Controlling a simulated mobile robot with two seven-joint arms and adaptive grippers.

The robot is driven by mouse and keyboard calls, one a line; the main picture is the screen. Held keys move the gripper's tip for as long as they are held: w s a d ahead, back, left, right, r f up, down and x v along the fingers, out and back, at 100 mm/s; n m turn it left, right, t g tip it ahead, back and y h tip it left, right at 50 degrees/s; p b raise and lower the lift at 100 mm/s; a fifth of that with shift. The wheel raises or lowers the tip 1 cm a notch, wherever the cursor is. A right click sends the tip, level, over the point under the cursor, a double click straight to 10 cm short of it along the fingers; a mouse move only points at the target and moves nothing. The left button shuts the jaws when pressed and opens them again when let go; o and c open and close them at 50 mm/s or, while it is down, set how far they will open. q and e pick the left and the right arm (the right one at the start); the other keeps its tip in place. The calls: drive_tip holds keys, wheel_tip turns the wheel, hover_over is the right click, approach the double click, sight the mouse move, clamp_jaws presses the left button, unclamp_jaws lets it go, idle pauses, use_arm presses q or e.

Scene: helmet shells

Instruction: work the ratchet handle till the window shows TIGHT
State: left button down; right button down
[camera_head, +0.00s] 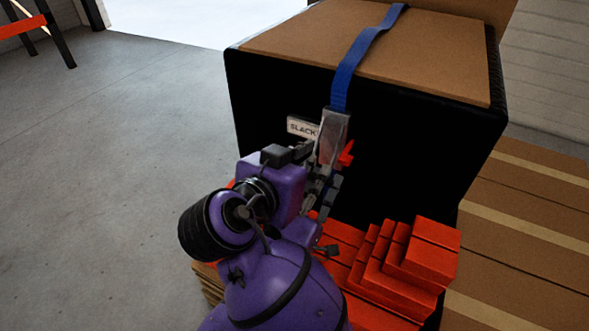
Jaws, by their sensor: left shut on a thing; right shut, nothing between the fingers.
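A grey metal ratchet (334,125) hangs at the lower end of a blue strap (362,55) on the front of a dark crate. A white window (301,128) beside it on the left reads SLACK. A red part (347,154), apparently of the ratchet handle, shows at the ratchet's right side. My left gripper (322,168) is at the ratchet's lower end, shut on the handle. Its fingers and wrist hide most of the handle. My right gripper is not in view.
The black crate (420,150) has a brown lid (430,45) with the strap running over it. Stacked red blocks (432,250) stand below its front, close to my arm. Brown planking (530,225) lies at the right. Grey floor (120,170) at the left is clear.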

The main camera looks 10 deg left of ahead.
drive_tip(key=w+d+f, duration=0.1)
drive_tip(key=w+f, duration=0.3)
drive_tip(key=shift+d+f, duration=0.2)
drive_tip(key=shift+f, duration=0.2)
drive_tip(key=shift+w, duration=0.1)
drive_tip(key=shift+w+d+f, duration=0.15)
drive_tip(key=shift+w+f, duration=0.15)
drive_tip(key=shift+f, duration=0.45)
use_arm(q)
drive_tip(key=c, duration=1.7)
unclamp_jaws()
drive_tip(key=shift+w+d, duration=0.1)
